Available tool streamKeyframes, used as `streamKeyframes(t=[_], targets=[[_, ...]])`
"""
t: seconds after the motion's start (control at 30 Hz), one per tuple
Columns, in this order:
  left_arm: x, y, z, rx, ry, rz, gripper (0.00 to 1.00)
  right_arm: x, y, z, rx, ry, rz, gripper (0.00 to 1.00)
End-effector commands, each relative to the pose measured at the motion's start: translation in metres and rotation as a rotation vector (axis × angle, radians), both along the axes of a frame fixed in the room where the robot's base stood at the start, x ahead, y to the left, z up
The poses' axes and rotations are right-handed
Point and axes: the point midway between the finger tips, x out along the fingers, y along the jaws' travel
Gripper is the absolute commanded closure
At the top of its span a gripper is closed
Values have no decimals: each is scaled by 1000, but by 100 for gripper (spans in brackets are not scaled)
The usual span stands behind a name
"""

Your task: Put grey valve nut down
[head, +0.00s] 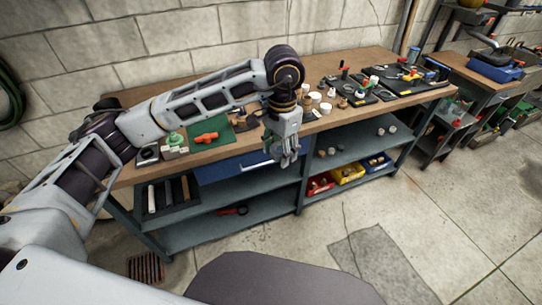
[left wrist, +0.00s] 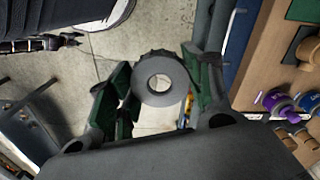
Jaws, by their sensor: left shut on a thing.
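The grey valve nut (left wrist: 179,78) is a thick ring with a round hole. In the left wrist view it sits between the green-padded fingers of my left gripper (left wrist: 160,88), which is shut on it. In the head view my left gripper (head: 285,156) points down in front of the workbench (head: 230,150), beside its front edge, over the open side. The nut is too small or hidden to make out there. My right gripper does not show.
On the bench lie a green mat (head: 221,130) with an orange valve part (head: 206,137), several white and brown fittings and black trays (head: 413,80). A blue drawer (head: 220,170) and shelves with bins (head: 350,172) are below. Open floor (head: 430,220) lies in front.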

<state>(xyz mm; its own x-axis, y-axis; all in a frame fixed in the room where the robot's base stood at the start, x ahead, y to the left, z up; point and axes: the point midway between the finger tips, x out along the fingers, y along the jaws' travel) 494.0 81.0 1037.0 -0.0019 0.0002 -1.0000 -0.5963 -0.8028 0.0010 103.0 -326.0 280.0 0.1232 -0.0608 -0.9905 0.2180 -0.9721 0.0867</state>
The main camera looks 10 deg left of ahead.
Motion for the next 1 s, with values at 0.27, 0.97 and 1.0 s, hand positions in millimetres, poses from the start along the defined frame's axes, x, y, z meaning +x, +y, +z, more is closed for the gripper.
streamKeyframes(t=[0.27,0.97,1.0], targets=[[-1,-12,18,1,-1,-57,76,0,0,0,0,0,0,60],[-5,-5,30,0,-1,-11,76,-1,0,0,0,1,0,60],[-6,-3,33,1,-1,4,76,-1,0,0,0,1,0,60]])
